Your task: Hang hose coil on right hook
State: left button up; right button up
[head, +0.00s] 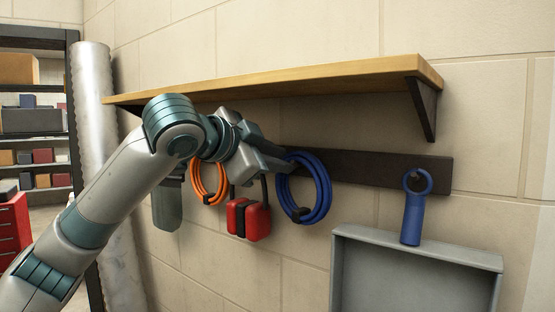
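A blue hose coil (322,188) stands upright against the wall, its upper part in front of the dark hook rail (380,170). The picture does not show clearly whether the fingers are closed on the hose. What holds the coil's top is hidden. On the rail's right part, a blue tool with a ring top (413,215) hangs at a dark hook. My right gripper is not in view.
An orange coil (221,183) and a red and black item (248,218) hang left of the blue coil. A wooden shelf (300,80) with a dark bracket (424,105) juts out above. A grey tray (420,247) stands below right. The rail between blue coil and blue tool looks clear.

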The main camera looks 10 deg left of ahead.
pick_arm(q)
jog(key=o, duration=0.4)
jog(key=shift+f, duration=0.1)
jog(key=b+v, duration=0.8)
jog(key=v, duration=0.9)
jog(key=shift+s+a, duration=0.1)
jog(key=shift+s, duration=0.1)
